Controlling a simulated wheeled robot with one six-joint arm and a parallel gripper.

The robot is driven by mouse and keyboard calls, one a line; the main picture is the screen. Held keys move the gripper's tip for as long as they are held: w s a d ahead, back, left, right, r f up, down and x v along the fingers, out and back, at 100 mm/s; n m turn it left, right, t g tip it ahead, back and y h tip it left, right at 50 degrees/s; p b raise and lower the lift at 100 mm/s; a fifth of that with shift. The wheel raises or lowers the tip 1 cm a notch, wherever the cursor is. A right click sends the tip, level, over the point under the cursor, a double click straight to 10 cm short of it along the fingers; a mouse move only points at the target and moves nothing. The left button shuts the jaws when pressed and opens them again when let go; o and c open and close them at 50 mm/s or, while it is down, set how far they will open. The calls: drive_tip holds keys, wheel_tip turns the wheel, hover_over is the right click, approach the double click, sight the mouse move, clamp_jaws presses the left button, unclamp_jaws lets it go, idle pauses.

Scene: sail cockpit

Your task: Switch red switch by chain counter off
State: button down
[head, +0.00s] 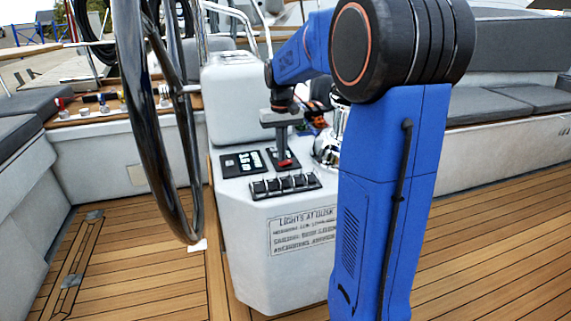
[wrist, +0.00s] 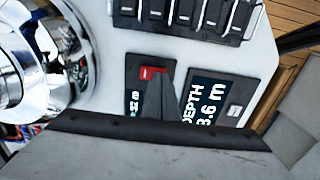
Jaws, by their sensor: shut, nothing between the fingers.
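The red switch (wrist: 147,73) sits on the dark chain counter panel (wrist: 133,99), beside a small lit display that my gripper partly covers. My gripper (wrist: 166,78) is shut and empty, with its tip right beside the red switch and overlapping its right part in the wrist view. I cannot tell whether it touches. In the head view, my gripper (head: 283,152) points down over the console, and the red switch (head: 286,163) shows just below its tip. The switch's exact position is not clear.
The white console (head: 236,215) carries a depth display (head: 242,164) to the left and a row of black switches (head: 285,186) in front. A chrome fitting (head: 328,149) stands close on the right. A large steering wheel (head: 150,120) rises at the left.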

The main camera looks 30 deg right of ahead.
sight(282, 164)
wheel_tip(282, 164, up, 6)
drive_tip(key=shift+f, duration=0.1)
idle(0.7)
idle(0.4)
drive_tip(key=s+a+n+t, duration=0.1)
drive_tip(key=s+a, duration=0.4)
drive_tip(key=s, duration=0.3)
drive_tip(key=s+a+n+t, duration=0.1)
drive_tip(key=s+a, duration=0.5)
drive_tip(key=s, duration=0.2)
drive_tip(key=s+a+f+t, duration=0.1)
drive_tip(key=s+f, duration=0.1)
drive_tip(key=s, duration=0.2)
drive_tip(key=s+a+f+t, duration=0.1)
drive_tip(key=s+a+f, duration=0.1)
drive_tip(key=s, duration=0.3)
drive_tip(key=s+a+f+n, duration=0.1)
drive_tip(key=s+f, duration=0.3)
drive_tip(key=s, duration=0.1)
drive_tip(key=shift+s+a+t, duration=0.15)
drive_tip(key=shift+a+t, duration=0.25)
